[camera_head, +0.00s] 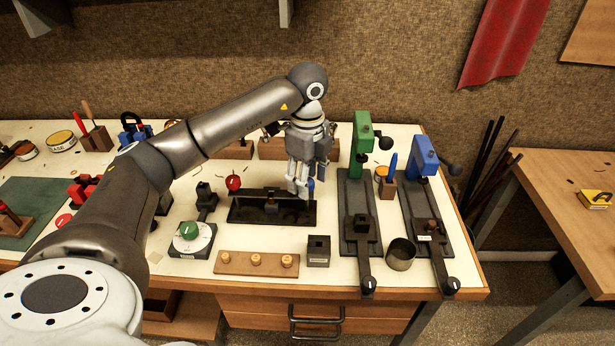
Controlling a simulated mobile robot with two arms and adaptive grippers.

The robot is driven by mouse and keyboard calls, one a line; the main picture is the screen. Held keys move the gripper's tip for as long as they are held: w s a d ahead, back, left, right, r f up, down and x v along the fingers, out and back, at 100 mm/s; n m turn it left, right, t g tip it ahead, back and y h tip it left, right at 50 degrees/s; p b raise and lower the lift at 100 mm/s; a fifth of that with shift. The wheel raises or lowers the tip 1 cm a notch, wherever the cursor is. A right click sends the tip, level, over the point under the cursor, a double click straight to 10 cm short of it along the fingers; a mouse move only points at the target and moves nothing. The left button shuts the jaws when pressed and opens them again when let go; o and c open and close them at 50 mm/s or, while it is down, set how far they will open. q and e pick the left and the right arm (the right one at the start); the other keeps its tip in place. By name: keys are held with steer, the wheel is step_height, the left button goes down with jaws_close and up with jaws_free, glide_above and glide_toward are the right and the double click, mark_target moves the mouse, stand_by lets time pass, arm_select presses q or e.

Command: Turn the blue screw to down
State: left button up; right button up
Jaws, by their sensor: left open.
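A blue screw head (310,185) shows at the right end of a black fixture (245,212) on the bench. It is partly hidden by my left gripper (301,188), so I cannot tell which way it points. My left gripper points down over the fixture's right end, its open fingers beside the blue screw. I cannot tell whether they touch it. A red screw (233,183) stands at the fixture's left end. My right gripper is not in view.
A green press (362,140) and a blue press (423,157) stand right of the gripper. A green dial box (193,240), a peg board (228,262), a small black block (318,250) and a metal cup (401,255) stand in front. Wooden blocks are behind.

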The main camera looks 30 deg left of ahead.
arm_select(q)
steer(key=shift+r, duration=0.1)
step_height(320, 180, up, 12)
stand_by(0.5)
stand_by(0.6)
